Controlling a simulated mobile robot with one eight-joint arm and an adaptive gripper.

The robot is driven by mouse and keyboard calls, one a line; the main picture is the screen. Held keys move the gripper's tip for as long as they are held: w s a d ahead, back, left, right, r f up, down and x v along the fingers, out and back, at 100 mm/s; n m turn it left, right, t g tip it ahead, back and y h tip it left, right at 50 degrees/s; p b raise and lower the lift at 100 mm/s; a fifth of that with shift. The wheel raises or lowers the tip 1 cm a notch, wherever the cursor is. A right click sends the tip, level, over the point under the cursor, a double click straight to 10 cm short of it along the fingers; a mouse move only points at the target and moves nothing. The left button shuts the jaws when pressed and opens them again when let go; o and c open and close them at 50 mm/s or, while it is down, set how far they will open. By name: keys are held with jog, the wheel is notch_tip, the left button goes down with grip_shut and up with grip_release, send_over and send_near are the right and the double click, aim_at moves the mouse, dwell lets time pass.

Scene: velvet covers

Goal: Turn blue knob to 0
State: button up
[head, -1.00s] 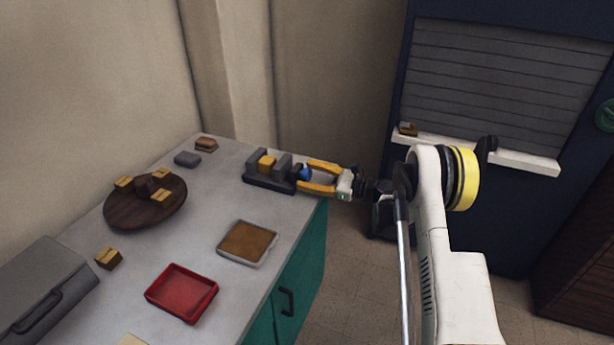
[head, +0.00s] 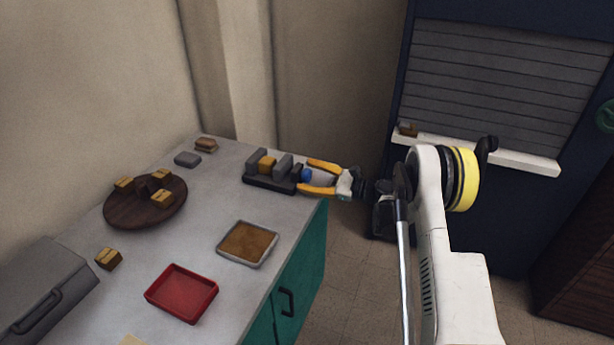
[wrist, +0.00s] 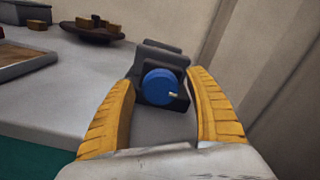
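The blue knob (wrist: 160,88) is on the front of a dark grey device (head: 270,184) at the counter's back right corner. In the wrist view a small pale mark on the knob points right and slightly down. No numbers can be read. My gripper (head: 314,178) is open, with yellow fingers on either side of the knob in the picture. In the wrist view the gripper (wrist: 160,100) shows a gap between each finger and the knob, and neither finger appears to touch it. In the head view the knob (head: 307,174) is partly hidden by the fingers.
The grey counter (head: 205,245) holds a round wooden board (head: 120,212) with several small blocks, a red tray (head: 182,293), a tan-filled tray (head: 247,243) and a grey lidded box (head: 45,290). A wall stands behind the device.

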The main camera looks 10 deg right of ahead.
jog(key=v, duration=1.2)
